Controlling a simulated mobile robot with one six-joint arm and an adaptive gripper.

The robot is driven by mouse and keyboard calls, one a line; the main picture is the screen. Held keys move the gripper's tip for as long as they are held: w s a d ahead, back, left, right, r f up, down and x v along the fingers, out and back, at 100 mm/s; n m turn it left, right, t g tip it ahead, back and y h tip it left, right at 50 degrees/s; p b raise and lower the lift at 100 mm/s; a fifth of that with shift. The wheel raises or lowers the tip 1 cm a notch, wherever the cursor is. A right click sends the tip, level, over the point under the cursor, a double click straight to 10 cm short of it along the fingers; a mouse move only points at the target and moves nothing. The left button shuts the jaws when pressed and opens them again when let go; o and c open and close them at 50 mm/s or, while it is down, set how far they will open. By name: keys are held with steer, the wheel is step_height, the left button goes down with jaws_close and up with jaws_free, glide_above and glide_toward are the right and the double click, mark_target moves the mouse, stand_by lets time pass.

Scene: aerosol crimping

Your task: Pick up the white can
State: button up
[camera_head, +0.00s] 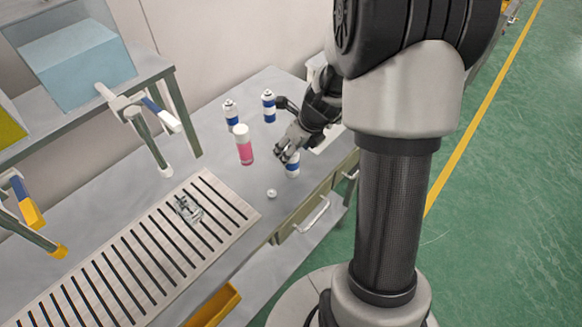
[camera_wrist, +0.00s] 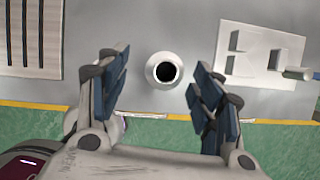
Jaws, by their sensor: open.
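In the wrist view a white round can top with a dark round opening (camera_wrist: 153,76) shows between my fingers, seen from above. My gripper (camera_head: 284,156) is open; its fingertips (camera_wrist: 159,68) lie on either side of the can in the wrist view, with gaps on both sides. I cannot tell the exact height of the fingers against the can.
Two more white-and-blue cans (camera_head: 231,115) (camera_head: 269,107) and a pink can with a white cap (camera_head: 244,148) stand behind. A slotted rack (camera_head: 148,255) is left; a white fixture (camera_wrist: 262,75) is right in the wrist view.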

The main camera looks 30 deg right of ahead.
steer(key=b+x, duration=0.1)
steer(key=x, duration=0.2)
steer(key=b+x, duration=0.1)
steer(key=x, duration=0.1)
steer(key=b+x, duration=0.2)
steer(key=x, duration=0.1)
steer(key=shift+w+d+f, duration=0.1)
steer(key=shift+d+f, duration=0.05)
steer(key=shift+d, duration=0.1)
steer(key=shift+c, duration=0.4)
steer(key=c, duration=1)
